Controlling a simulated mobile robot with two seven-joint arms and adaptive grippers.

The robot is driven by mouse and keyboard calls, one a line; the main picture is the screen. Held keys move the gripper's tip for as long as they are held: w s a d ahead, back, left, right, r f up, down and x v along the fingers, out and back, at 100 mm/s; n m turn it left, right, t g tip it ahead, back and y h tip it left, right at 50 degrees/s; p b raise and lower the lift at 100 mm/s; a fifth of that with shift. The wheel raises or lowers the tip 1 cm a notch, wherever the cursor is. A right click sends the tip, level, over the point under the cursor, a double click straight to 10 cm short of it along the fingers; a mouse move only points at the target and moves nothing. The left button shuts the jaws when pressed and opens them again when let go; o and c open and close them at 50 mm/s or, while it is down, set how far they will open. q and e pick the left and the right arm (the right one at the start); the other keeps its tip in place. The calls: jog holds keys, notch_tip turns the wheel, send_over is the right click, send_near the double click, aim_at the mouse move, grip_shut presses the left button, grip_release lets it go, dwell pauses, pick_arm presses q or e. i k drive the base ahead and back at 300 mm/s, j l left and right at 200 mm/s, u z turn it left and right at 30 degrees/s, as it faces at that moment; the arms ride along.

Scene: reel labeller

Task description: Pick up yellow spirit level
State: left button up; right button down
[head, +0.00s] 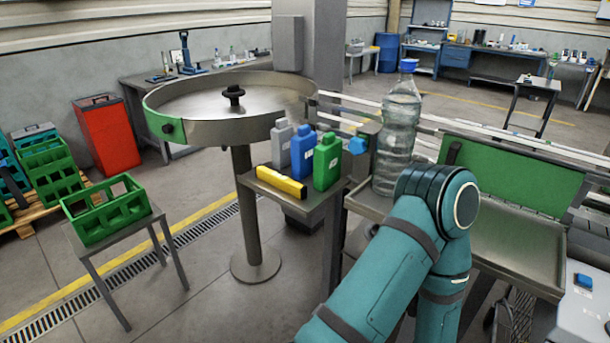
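The yellow spirit level (281,184) lies along the front left edge of a small metal table (318,206). Behind it stand a grey bottle (282,143), a blue bottle (303,152) and a green bottle (328,162), close together. Nothing is holding the level. A teal arm of mine rises from the bottom right and bends at its elbow, to the right of the level. Its gripper is not visible. My other arm and gripper are not in view.
A large clear bottle with a blue cap (397,135) stands right of the small table, near my arm. A round metal turntable (232,105) is behind the level. A green crate (108,210) sits on a stand at left. Floor shows between stand and table.

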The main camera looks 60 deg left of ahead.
aim_at(299, 191)
jog(key=j+z, duration=0.2)
jog(key=k+j+z, duration=0.2)
jog(key=j, duration=0.2)
jog(key=j+z, duration=0.15)
jog(key=j, duration=0.15)
jog(key=k+j+z, duration=0.15)
jog(key=j, duration=0.3)
jog(key=k+j+z, duration=0.15)
jog(key=k+j, duration=0.35)
jog(key=j, duration=0.15)
jog(key=k+j, duration=0.2)
jog(key=j, duration=0.15)
jog(key=k+j, duration=0.15)
jog(key=j, duration=0.15)
jog(key=z, duration=0.05)
